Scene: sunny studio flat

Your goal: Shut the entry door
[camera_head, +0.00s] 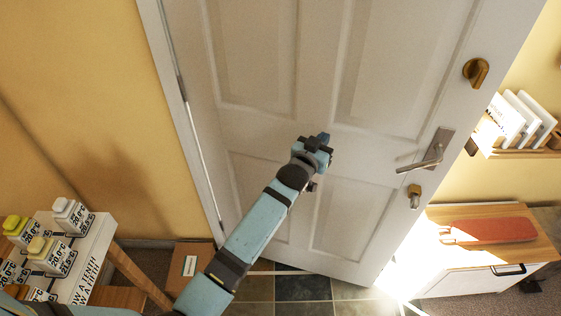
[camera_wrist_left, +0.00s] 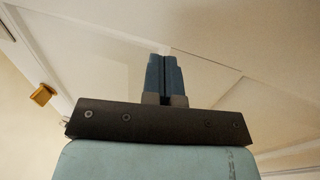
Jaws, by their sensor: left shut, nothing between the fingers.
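The white panelled entry door (camera_head: 340,120) fills the middle of the head view, with its hinge side at the left. A gap with bright light shows past its right edge, so it stands ajar. A metal lever handle (camera_head: 430,155) and brass locks (camera_head: 476,71) sit near its right edge. My left gripper (camera_head: 322,140) is shut and empty in front of the door's middle panels. Whether it touches the door I cannot tell. In the left wrist view the shut fingers (camera_wrist_left: 165,78) point at the pale door (camera_wrist_left: 215,60). My right gripper is not in view.
A white stand (camera_head: 95,250) with several labelled bottles is at the lower left, near a brown box (camera_head: 192,262). At the right are a low cabinet (camera_head: 450,280) with a red-brown object (camera_head: 490,230) on it, and a shelf of books (camera_head: 520,115). Dark tiles (camera_head: 303,288) lie below the door.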

